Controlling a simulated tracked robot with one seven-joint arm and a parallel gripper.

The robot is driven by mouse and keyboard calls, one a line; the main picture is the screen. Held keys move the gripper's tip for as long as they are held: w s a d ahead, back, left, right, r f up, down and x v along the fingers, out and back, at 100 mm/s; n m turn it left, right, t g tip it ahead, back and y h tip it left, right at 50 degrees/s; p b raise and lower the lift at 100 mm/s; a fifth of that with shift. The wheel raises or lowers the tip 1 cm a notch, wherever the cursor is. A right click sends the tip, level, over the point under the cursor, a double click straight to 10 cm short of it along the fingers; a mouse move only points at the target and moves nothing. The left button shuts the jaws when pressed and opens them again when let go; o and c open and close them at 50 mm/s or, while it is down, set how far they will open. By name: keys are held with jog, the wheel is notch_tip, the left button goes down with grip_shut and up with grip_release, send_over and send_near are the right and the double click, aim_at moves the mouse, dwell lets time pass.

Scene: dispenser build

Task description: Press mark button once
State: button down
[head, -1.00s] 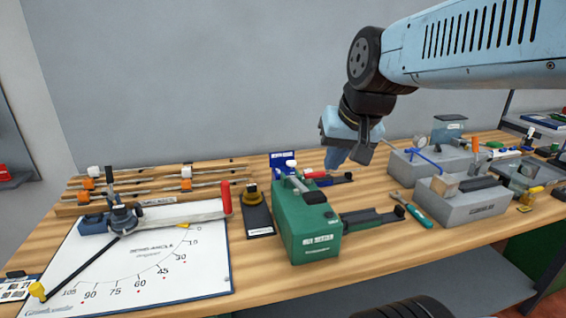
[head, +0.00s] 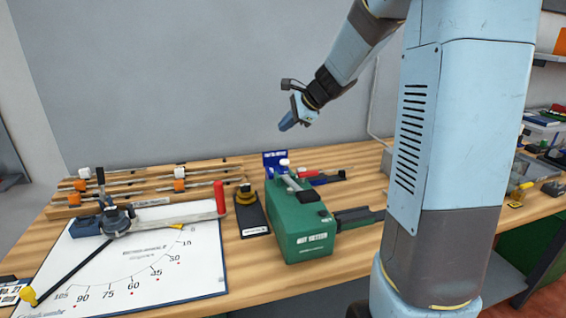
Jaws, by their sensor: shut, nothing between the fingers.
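My gripper (head: 284,124) is shut and empty, in the air above the back of the bench and pointing down to the left. Below it stands a green box-shaped device (head: 305,238) with a grey bar, a white knob (head: 284,163) and a small black knob (head: 322,212) on top. Its front label is too blurred to read surely. To its left is a black plate (head: 254,219) with a yellow and black raised part (head: 245,192). I cannot tell which of these parts is the mark button. My gripper touches none of them.
A white angle-scale board (head: 140,262) with a lever and a red handle (head: 219,197) lies at left. Rods on a wooden rack (head: 150,200) lie behind it. A blue sign (head: 276,162) and a red-handled item (head: 308,173) are behind the green device. My arm hides much of the right side.

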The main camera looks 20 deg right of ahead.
aim_at(287, 162)
jog(key=shift+w+d+f+m, duration=0.2)
jog(key=shift+w+f+m, duration=0.1)
jog(key=shift+w, duration=0.2)
jog(key=shift+w+d+f+m, duration=0.2)
jog(key=shift+w+m, duration=0.1)
jog(key=shift+w, duration=0.2)
jog(key=shift+f, duration=4.35)
jog(key=shift+s+f, duration=0.1)
jog(key=shift+f, duration=0.95)
jog(key=shift+r, duration=1.1)
jog(key=shift+r, duration=2.55)
